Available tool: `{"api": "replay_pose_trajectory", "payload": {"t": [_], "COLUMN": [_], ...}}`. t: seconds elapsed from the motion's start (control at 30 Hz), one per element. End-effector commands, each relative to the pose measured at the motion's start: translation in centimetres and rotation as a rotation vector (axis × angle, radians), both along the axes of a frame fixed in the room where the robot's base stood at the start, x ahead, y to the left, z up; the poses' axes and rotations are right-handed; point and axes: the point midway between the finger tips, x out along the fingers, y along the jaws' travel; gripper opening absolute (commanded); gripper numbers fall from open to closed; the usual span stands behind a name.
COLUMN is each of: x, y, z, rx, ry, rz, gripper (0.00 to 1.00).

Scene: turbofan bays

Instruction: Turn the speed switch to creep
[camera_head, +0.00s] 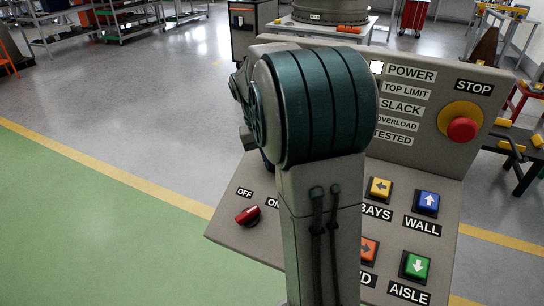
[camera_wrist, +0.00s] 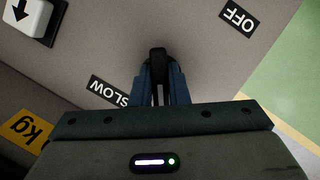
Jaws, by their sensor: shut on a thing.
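The speed switch (camera_wrist: 157,54) is a small black knob on the grey panel in the wrist view. My gripper (camera_wrist: 158,80) is shut on it, with a blue finger on either side. A SLOW label (camera_wrist: 108,91) lies to the left of the fingers, upside down and partly covered. No creep label shows, and I cannot tell which setting the knob points to. In the head view my arm hides the knob and my gripper.
In the head view the control panel (camera_head: 232,226) bears a red OFF/ON switch (camera_head: 247,215), several arrow buttons such as the blue one (camera_head: 427,203), and a red stop button (camera_head: 462,129) on its upright part. Floor to the left is clear.

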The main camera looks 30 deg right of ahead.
Motion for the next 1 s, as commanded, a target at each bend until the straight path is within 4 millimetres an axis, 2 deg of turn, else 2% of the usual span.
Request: {"api": "replay_pose_trajectory", "payload": {"t": [0.27, 0.3, 0.37, 0.4, 0.67, 0.77, 0.87, 1.0], "x": [0.1, 0.1, 0.1, 0.1, 0.0, 0.1, 0.3, 0.6], "y": [0.0, 0.0, 0.0, 0.0, 0.0, 0.1, 0.4, 1.2], "z": [0.2, 0.2, 0.2, 0.1, 0.1, 0.7, 2.1, 5.0], "rx": [-0.003, -0.003, -0.003, -0.003, -0.001, -0.002, -0.003, -0.002], "ry": [-0.003, -0.003, -0.003, -0.002, -0.001, -0.003, -0.005, -0.007], "rz": [0.004, 0.004, 0.004, 0.004, 0.001, 0.002, 0.002, 0.004], "gripper": [0.00, 0.17, 0.34, 0.36, 0.36, 0.36, 0.36, 0.36]}}
